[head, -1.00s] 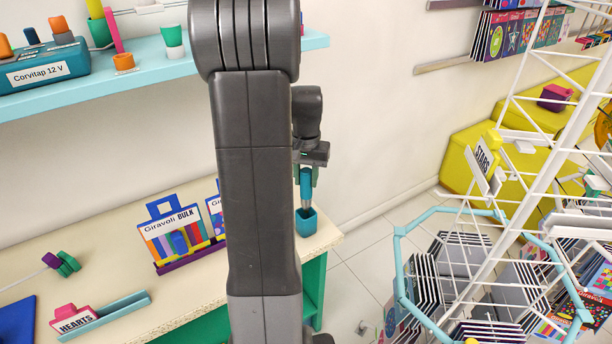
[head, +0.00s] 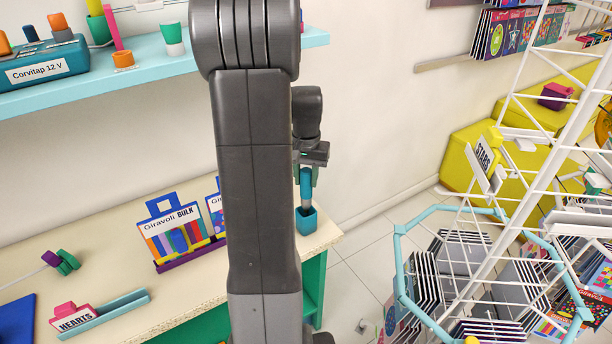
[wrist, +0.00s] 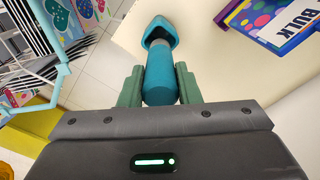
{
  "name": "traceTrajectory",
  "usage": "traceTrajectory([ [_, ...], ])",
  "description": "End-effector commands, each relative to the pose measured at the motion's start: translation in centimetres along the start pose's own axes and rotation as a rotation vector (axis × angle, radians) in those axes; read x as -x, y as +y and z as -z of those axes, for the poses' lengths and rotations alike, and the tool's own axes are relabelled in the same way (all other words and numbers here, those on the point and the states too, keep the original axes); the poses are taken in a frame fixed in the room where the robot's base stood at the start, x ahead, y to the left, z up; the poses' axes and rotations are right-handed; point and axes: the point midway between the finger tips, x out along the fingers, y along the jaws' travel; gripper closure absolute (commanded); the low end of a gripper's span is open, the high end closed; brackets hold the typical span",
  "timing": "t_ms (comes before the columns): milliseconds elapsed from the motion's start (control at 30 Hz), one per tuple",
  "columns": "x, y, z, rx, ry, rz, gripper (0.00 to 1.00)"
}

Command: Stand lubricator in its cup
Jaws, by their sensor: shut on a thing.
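The lubricator (head: 306,183) is a teal cylinder with a grey lower part, held upright over the right end of the table. Its cup (head: 307,221) is a small teal angular holder on the table near the right edge. My gripper (head: 306,174) is shut on the lubricator, with a green finger on each side. In the wrist view, the lubricator (wrist: 161,80) points into the mouth of the cup (wrist: 160,32), and its grey lower end is partly inside. I cannot tell whether it touches the bottom.
A Giravoli Bulk box (head: 178,233) stands left of my arm on the table (head: 215,287). A Hearts sign in a teal tray (head: 105,314) lies at the front left. A white wire card rack (head: 478,250) stands to the right, across the floor.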

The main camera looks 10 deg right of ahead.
Motion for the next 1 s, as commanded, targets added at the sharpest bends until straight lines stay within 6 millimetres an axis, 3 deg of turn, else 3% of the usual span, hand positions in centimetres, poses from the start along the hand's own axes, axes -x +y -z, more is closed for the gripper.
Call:
traceTrajectory([
  [300,-0.98,0.00,0.02,0.000,0.001,0.000,1.00],
  [1000,-0.90,0.00,0.00,0.000,0.001,0.000,1.00],
])
